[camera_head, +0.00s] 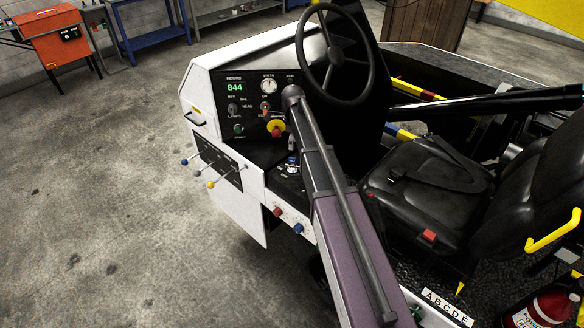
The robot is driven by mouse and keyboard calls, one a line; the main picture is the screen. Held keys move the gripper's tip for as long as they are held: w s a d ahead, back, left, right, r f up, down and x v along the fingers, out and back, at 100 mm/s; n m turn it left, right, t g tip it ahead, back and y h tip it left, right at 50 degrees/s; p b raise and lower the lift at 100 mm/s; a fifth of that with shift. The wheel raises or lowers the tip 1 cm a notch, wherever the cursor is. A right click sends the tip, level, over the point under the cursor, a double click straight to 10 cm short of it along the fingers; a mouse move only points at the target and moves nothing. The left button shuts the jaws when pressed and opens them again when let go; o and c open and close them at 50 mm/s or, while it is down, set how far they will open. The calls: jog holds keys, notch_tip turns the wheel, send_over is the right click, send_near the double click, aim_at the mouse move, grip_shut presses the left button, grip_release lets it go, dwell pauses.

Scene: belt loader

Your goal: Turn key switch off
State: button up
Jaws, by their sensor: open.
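The black control panel (252,88) is on the left front of the white loader body. A small round switch (265,107) sits under the gauge and seems to be the key switch. It is too small to tell which way its key is turned. My arm (345,245) reaches up from the bottom of the head view, and its rounded far end lies just right of the panel. I cannot make out my gripper's fingers; they seem hidden behind the arm.
A rotary lamp knob (233,109), a green start button (238,129) and a yellow-and-red stop button (276,128) crowd the panel. The steering wheel (336,56) stands above right. The black seat (425,195) is right of my arm. Open floor lies left.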

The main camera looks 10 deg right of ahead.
aim_at(292, 164)
jog(key=shift+f+b, duration=5.45)
jog(key=shift+f, duration=0.3)
grip_shut()
jog(key=shift+a, duration=0.15)
